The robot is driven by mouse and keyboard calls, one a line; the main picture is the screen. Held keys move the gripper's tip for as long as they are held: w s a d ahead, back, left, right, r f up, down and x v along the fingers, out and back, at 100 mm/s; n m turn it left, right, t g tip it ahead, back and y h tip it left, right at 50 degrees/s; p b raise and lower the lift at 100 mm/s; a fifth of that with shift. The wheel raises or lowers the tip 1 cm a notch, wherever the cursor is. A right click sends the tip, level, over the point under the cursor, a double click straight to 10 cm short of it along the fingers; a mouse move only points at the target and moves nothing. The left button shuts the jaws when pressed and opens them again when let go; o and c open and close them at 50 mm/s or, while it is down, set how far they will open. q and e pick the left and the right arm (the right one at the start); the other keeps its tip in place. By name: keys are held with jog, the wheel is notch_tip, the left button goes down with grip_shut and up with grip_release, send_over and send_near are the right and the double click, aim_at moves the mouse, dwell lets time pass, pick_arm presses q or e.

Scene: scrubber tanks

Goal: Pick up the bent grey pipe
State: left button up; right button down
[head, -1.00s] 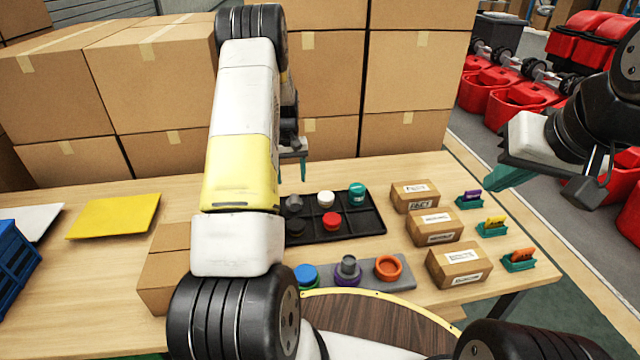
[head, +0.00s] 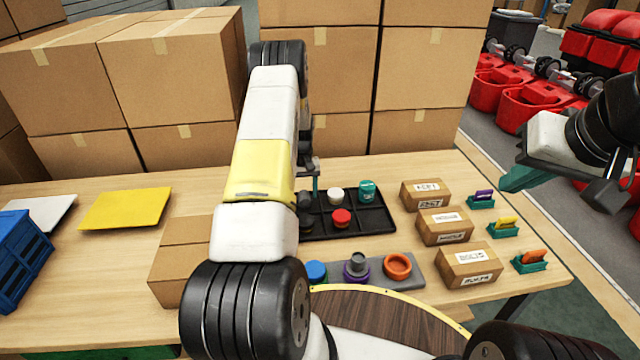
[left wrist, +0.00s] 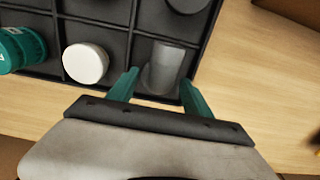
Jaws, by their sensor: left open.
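The bent grey pipe (left wrist: 164,68) stands in a compartment of the black divided tray (left wrist: 110,10). In the head view the pipe (head: 304,199) is partly hidden by my left arm. My left gripper (left wrist: 160,82) is open, with its two teal fingertips at either side of the pipe's near part in the left wrist view. I cannot tell whether they touch it. In the head view one finger of my left gripper (head: 316,180) shows above the tray's back left. My right gripper (head: 524,178) hangs at the right, away from the tray; its opening is unclear.
The tray also holds a white cap (head: 336,195), a teal cap (head: 367,191) and a red part (head: 341,217). A grey holder (head: 427,279) with rings stands in front. Small labelled boxes (head: 445,225) stand to the right. Large cartons (head: 330,90) rise behind the table.

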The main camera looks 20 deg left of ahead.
pick_arm(q)
grip_shut()
